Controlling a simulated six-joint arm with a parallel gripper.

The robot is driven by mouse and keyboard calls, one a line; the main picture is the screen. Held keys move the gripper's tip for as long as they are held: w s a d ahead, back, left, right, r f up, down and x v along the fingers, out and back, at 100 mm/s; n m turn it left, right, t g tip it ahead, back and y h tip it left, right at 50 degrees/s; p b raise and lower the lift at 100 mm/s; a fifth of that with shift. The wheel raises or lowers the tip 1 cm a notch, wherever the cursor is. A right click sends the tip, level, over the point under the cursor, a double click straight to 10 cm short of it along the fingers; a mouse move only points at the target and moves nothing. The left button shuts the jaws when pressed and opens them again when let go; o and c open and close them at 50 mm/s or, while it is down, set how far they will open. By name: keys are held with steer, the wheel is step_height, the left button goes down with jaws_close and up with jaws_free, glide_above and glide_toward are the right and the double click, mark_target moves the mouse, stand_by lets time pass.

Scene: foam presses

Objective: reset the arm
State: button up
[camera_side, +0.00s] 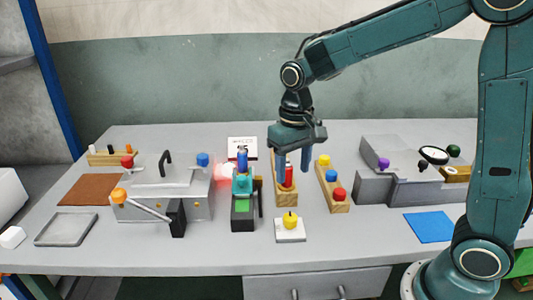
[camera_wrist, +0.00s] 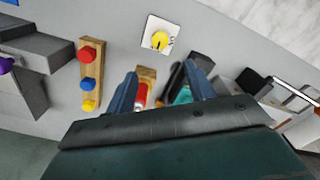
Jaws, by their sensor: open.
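My gripper (camera_side: 293,167) hangs over the middle of the bench with its fingers pointing down. Its fingers are apart, and in the wrist view (camera_wrist: 162,88) they show as two separate blue fingers. A red cylinder (camera_side: 289,178) stands in a wooden holder (camera_side: 286,197) below the gripper. In the wrist view the red cylinder (camera_wrist: 141,96) shows beside one finger, seen between the fingers. I cannot tell whether a finger touches it. The gripper body hides part of the bench in the wrist view.
Left of the holder stands a teal and black device (camera_side: 243,188), close by. Right is a wooden strip (camera_side: 331,185) with yellow, blue and red knobs. A yellow knob (camera_side: 290,220) on a white plate is in front. Grey presses (camera_side: 180,185) (camera_side: 395,170) flank both sides. A blue mat (camera_side: 429,227) lies right.

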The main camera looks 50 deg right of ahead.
steer(key=shift+s, duration=0.1)
steer(key=s+d+r+n+t, duration=0.1)
steer(key=s+r, duration=0.3)
steer(key=s, duration=0.5)
steer(key=s+d+r+n+t, duration=0.1)
steer(key=s+r+t, duration=0.3)
steer(key=s, duration=0.6)
steer(key=shift+t, duration=0.3)
